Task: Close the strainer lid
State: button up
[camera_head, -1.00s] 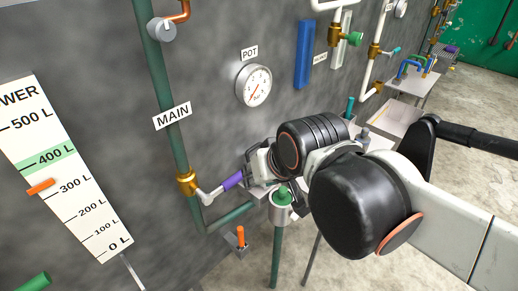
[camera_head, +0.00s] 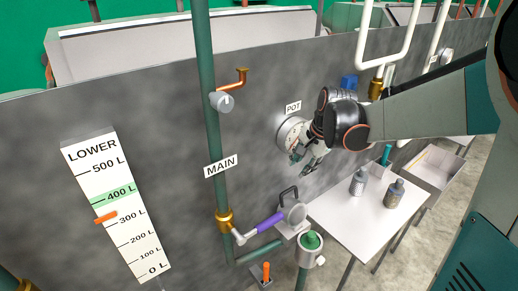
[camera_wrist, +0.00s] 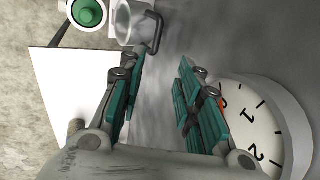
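The strainer (camera_head: 288,229) is a small pale fixture low on the wall, right of the purple valve handle (camera_head: 270,222). A round grey lid (camera_head: 297,213) with a dark loop handle (camera_head: 288,196) appears tilted up on it. In the wrist view the round part (camera_wrist: 124,22) and its dark handle (camera_wrist: 158,34) show at the top, beyond the fingertips. I cannot tell the lid's exact angle. My gripper (camera_head: 302,164) is above the strainer, in front of the POT gauge. In the wrist view my gripper (camera_wrist: 162,60) is open, with nothing between its teal-padded fingers.
The POT gauge (camera_head: 288,132) is close beside my gripper; its dial (camera_wrist: 250,120) fills the wrist view's right. A green-topped fitting (camera_head: 312,241) stands right of the strainer. A white table (camera_head: 345,222) holds two grey bottles (camera_head: 359,182). The MAIN pipe (camera_head: 207,100) runs left.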

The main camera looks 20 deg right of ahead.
aim_at(291, 189)
jog(key=b+x, duration=0.1)
jog(key=x, duration=0.3)
jog(key=b+x, duration=0.1)
jog(key=x, duration=0.4)
jog(key=d+x, duration=0.1)
jog(key=x, duration=0.4)
jog(key=shift+f+b, duration=0.1)
jog(key=shift+b, duration=0.3)
grip_shut()
